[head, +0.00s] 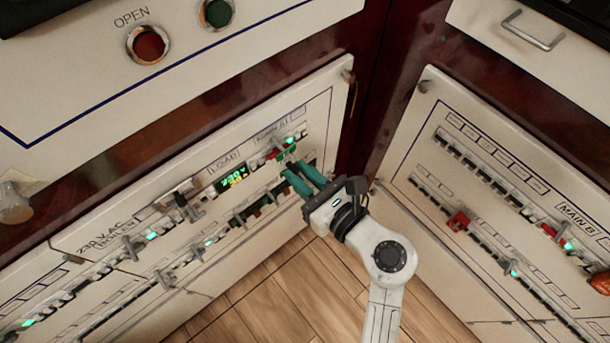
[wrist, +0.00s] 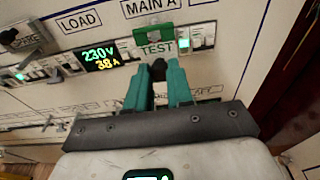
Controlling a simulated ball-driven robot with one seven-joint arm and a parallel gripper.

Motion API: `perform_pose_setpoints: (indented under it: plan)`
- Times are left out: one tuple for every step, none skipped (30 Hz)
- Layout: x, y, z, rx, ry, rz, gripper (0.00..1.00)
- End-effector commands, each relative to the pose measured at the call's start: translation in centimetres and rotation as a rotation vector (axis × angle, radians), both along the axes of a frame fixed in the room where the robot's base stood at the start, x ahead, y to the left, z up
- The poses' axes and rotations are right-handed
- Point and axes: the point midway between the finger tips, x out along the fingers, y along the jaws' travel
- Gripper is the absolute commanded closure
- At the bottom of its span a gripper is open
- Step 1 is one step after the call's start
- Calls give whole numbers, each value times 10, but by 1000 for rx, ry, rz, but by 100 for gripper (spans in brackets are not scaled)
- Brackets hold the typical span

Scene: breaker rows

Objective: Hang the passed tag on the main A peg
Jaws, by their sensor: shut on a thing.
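The green tag (wrist: 155,41) reads TEST in the part I can see; any lower lettering is hidden. In the wrist view it is right under the MAIN A label (wrist: 150,6), in front of the breaker row. My gripper (wrist: 159,66) is shut at the tag's lower edge, with a small dark piece between its teal fingertips. In the head view my gripper (head: 287,170) reaches to the left panel, and the tag (head: 288,150) shows small beyond the fingertips. The main A peg is hidden behind the tag, so I cannot tell whether the tag is on it.
A lit meter (wrist: 101,57) reading 230V sits left of the tag. Breaker rows lie around and below my gripper. The right panel (head: 480,190) carries MAIN B, a red lockout-like piece (head: 458,221) and an orange-red tag (head: 601,283). Open wooden floor (head: 290,290) lies between the panels.

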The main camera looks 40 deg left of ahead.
Motion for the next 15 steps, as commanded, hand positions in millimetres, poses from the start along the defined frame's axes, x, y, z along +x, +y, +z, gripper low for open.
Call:
perform_pose_setpoints:
  plan:
    - [0,1,0,0,0,0,100]
    - [0,2,0,0,0,0,100]
    - [0,3,0,0,-1,0,100]
    - [0,4,0,0,-1,0,100]
    - [1,4,0,0,-1,-1,100]
    - [1,5,0,1,-1,-1,100]
    - [1,5,0,1,0,-1,76]
    - [1,5,0,1,0,-1,73]
    - [1,4,0,1,0,-1,69]
    - [1,4,0,1,0,-1,66]
    - [1,4,0,1,0,-1,64]
    - [1,4,0,1,0,-1,60]
    - [1,4,0,1,0,-1,57]
    - [1,4,0,1,0,-1,54]
    - [1,4,0,1,0,-1,50]
